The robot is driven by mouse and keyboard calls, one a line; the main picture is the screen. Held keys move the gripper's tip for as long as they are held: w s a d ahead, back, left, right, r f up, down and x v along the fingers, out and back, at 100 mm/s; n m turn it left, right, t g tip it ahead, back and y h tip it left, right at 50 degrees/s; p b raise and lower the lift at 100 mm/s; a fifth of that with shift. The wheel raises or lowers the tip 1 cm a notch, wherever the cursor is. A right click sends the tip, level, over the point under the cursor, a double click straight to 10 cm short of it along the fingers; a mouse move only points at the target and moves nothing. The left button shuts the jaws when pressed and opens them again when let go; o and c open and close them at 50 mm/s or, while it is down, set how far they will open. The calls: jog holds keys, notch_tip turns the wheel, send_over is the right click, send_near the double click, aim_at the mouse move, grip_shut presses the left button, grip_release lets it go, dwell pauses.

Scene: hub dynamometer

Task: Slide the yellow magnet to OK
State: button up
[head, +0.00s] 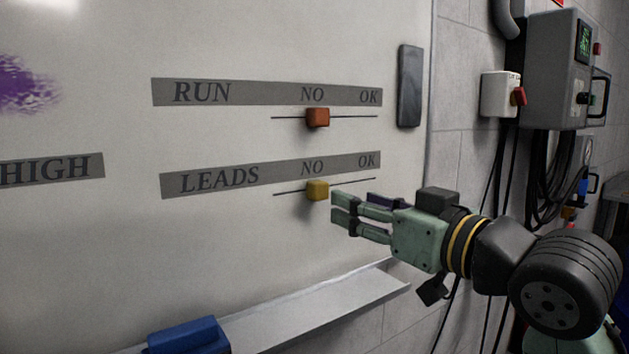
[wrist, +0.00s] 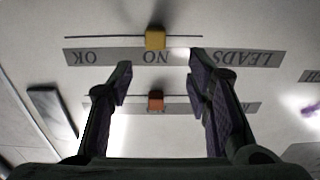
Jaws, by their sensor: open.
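The yellow magnet (head: 317,190) sits on a thin line under the LEADS strip (head: 220,180) on the whiteboard, below the word NO. The word OK (head: 367,160) is to its right, near the line's right end. My gripper (head: 334,212) is open and empty, just right of and slightly below the magnet in the head view. In the wrist view, which shows the board upside down, the yellow magnet (wrist: 155,38) lies beyond the fingertips, roughly between them sideways. My gripper (wrist: 158,72) does not touch it there.
An orange-red magnet (head: 318,117) sits under NO on the RUN line above. A dark grey block (head: 409,86) is on the board's right edge. A metal tray (head: 320,305) with a blue eraser-like block (head: 188,336) runs below. Wall boxes and cables are at the right.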

aim_at(323, 190)
jog(key=p+x, duration=0.1)
jog(key=x, duration=0.3)
jog(key=p+x, duration=0.2)
jog(key=x, duration=0.3)
jog(key=shift+w+d, duration=0.2)
jog(key=shift+d, duration=0.05)
jog(key=shift+w+a+f+p, duration=0.15)
jog(key=shift+w+a+p, duration=0.25)
jog(key=shift+w, duration=0.15)
jog(key=shift+c, duration=0.4)
grip_shut()
